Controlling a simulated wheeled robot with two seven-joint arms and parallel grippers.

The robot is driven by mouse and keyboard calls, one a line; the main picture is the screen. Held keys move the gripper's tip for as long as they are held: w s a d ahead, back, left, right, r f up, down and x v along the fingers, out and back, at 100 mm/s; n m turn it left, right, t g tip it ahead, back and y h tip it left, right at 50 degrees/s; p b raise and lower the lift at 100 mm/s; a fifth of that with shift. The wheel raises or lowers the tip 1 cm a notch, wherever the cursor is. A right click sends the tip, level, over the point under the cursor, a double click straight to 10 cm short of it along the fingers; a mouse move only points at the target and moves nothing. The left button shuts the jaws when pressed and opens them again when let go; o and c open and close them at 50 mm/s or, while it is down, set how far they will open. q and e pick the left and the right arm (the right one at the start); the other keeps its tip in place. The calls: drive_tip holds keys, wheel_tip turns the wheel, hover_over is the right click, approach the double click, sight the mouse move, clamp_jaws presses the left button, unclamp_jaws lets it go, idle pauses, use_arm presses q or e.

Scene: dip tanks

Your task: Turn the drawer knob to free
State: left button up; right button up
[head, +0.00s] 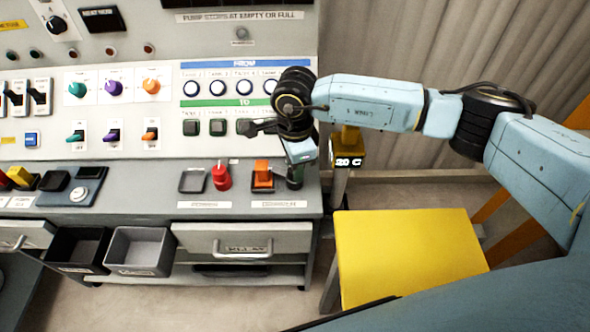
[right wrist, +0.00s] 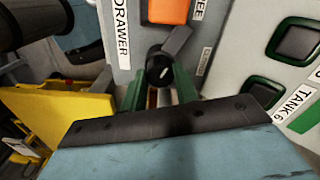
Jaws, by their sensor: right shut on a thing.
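The drawer knob (right wrist: 158,66) is small, round and black with a short white mark, beside the label reading DRAWER (right wrist: 118,32) in the right wrist view. My right gripper (right wrist: 161,82) has its green fingers on either side of the knob and is shut on it. In the head view my right gripper (head: 295,182) points down at the right end of the grey bench, and it hides the knob there. The grey drawer (head: 198,238) with a bar handle is under the bench front and looks closed. My left gripper is not in view.
The upright panel (head: 215,142) with rows of buttons rises behind. A yellow platform (head: 410,250) is at the right. Two bins (head: 140,250) sit lower left.

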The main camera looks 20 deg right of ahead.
drive_tip(key=shift+w+f+n+b, duration=0.1)
drive_tip(key=shift+n+b, duration=0.55)
drive_tip(key=shift+n, duration=0.25)
drive_tip(key=shift+n+b, duration=0.3)
drive_tip(key=shift+n, duration=0.1)
drive_tip(key=shift+n+b, duration=0.65)
drive_tip(key=shift+n, duration=0.25)
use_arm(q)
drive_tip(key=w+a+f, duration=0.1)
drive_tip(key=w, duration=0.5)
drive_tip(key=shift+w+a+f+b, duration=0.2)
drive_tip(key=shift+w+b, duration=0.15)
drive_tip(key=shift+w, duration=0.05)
use_arm(e)
drive_tip(key=shift+n, duration=0.6)
drive_tip(key=o, duration=1)
drive_tip(key=shift+r, duration=0.2)
drive_tip(key=shift+r, duration=0.25)
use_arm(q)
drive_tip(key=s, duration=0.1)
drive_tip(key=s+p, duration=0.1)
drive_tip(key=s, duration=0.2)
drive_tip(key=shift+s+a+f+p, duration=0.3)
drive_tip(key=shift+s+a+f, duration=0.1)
use_arm(e)
wheel_tip(320, 180, up, 13)
drive_tip(key=shift+f, duration=0.1)
